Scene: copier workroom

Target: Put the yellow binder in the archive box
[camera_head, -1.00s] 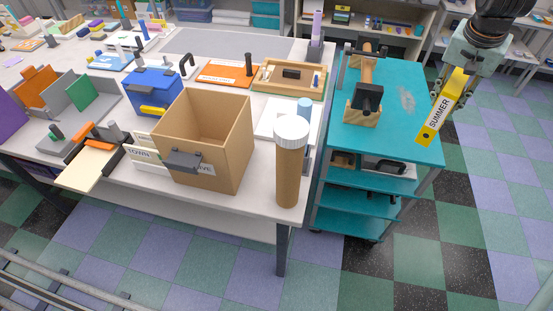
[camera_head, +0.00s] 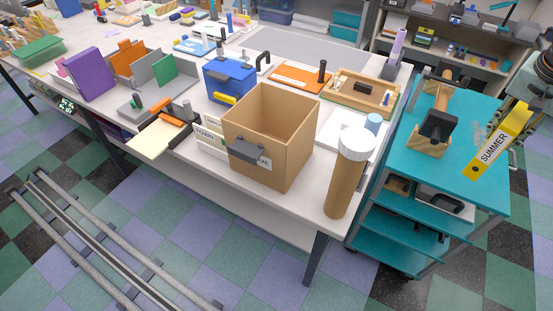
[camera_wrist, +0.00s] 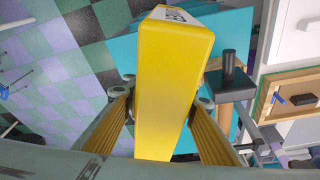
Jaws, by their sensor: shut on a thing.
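The yellow binder (camera_head: 497,140) with a white "SUMMER" label is at the right of the head view, tilted, above the right edge of the teal cart. My gripper (camera_wrist: 165,125) is shut on the binder, with one finger on each side of it in the wrist view. The binder (camera_wrist: 172,85) fills the middle of that view. The archive box (camera_head: 291,152) is an open-topped brown cardboard box with a dark handle plate at the front. It stands on the white table's front edge, left of the binder.
A tall cardboard tube (camera_head: 347,180) with a white cap stands right of the box, between it and the cart (camera_head: 465,170). A wooden stand with a black top (camera_head: 437,130) is on the cart. A blue case (camera_head: 229,80) stands behind the box.

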